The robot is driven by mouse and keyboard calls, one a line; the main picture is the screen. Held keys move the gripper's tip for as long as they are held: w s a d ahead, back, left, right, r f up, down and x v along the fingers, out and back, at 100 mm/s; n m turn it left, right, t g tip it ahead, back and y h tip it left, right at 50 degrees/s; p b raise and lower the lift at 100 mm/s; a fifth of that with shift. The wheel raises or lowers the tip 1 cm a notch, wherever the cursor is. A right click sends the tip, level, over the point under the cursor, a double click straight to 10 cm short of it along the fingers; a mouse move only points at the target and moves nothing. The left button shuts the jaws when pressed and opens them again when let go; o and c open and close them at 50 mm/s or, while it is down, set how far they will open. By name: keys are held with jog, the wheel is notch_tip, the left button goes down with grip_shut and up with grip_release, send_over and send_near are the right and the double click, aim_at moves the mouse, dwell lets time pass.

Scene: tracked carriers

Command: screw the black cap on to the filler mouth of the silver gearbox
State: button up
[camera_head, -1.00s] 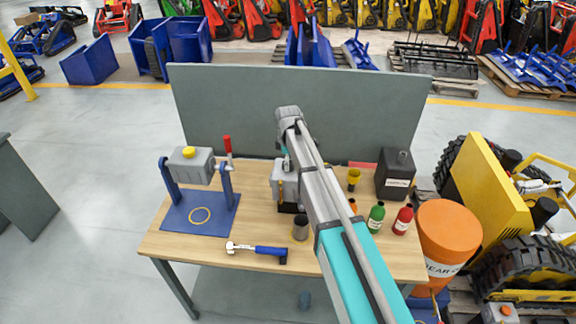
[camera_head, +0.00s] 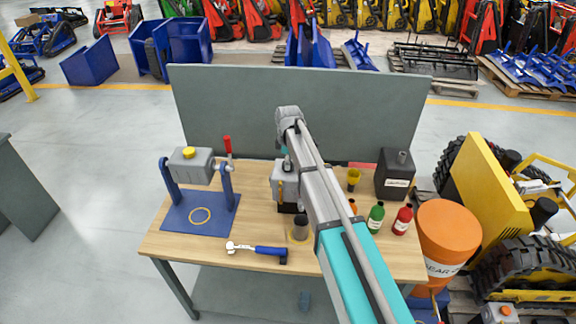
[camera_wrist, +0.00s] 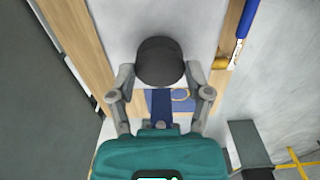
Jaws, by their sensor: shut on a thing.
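The black cap (camera_wrist: 160,62) is round and dark, seen from above between my fingertips in the wrist view. My gripper (camera_wrist: 160,72) is shut on it, one finger on each side. A pale silver-grey surface, apparently the gearbox top (camera_wrist: 120,20), spreads below the cap. In the head view the silver gearbox (camera_head: 284,178) stands mid-table on a dark base, partly behind my arm. My gripper is over it there and mostly hidden. The filler mouth is not visible under the cap. I cannot tell whether the cap touches it.
A blue stand (camera_head: 196,213) holding a grey box with a yellow cap is at the left. A blue-handled tool (camera_head: 268,251) and a dark cup (camera_head: 300,229) lie in front. A green bottle (camera_head: 376,215), red bottle (camera_head: 402,220) and black canister (camera_head: 394,178) stand right. A grey panel (camera_head: 240,105) rises behind.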

jog(key=shift+s+f, duration=0.1)
jog(key=shift+s, duration=0.1)
jog(key=m, duration=0.3)
jog(key=shift+s+m, duration=0.1)
jog(key=shift+m, duration=0.2)
jog(key=m, duration=0.3)
jog(key=shift+m, duration=0.4)
jog(key=shift+d+m, duration=0.1)
jog(key=shift+m, duration=1.1)
jog(key=shift+m, duration=0.5)
jog(key=m, duration=0.3)
jog(key=shift+m, duration=0.4)
jog(key=m, duration=0.4)
jog(key=shift+m, duration=0.4)
